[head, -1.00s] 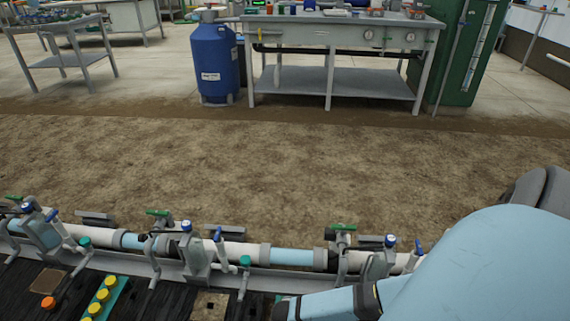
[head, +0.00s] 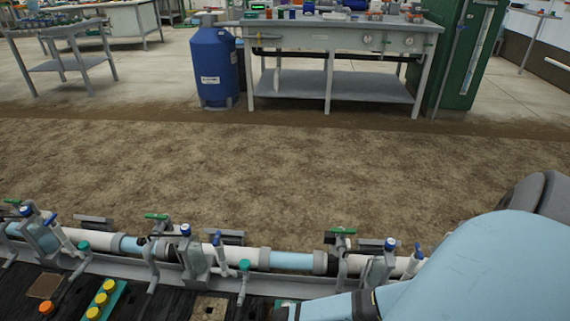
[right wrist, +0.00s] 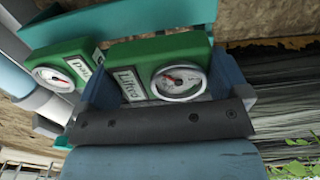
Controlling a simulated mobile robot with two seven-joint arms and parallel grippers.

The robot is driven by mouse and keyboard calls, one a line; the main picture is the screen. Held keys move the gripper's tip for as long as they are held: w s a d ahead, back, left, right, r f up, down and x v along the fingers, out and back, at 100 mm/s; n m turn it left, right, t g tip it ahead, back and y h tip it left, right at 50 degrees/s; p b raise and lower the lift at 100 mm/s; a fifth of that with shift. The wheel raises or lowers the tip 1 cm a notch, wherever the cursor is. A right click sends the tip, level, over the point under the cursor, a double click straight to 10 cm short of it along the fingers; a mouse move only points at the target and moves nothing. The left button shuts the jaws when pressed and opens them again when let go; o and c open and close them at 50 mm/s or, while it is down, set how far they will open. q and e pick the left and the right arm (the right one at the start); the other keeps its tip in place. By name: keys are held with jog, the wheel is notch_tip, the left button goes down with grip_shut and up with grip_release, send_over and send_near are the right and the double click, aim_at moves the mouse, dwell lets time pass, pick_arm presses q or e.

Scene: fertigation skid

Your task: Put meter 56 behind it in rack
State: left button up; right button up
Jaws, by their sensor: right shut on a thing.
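In the right wrist view my right gripper (right wrist: 165,88) is shut on a green meter (right wrist: 132,50) with a round white dial and a white label. The dark fingers lie on either side of it. A second green meter (right wrist: 50,57), with a similar dial and label, sits just left of and a little behind the held one. Neither label is clear enough for me to read a number. A teal panel (right wrist: 150,18), possibly part of the rack, runs behind both meters. My left gripper does not show in either view.
In the head view a pipe run (head: 290,260) with several valves crosses the front. Yellow-capped items (head: 101,299) stand in a green holder at lower left. Bare soil lies beyond. A blue tank (head: 214,67) and a grey bench (head: 335,84) stand farther back.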

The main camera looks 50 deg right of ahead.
jog(key=shift+f+b, duration=0.45)
jog(key=shift+f, duration=0.5)
jog(key=shift+f+b, duration=0.3)
jog(key=shift+f, duration=0.2)
jog(key=o, duration=0.6)
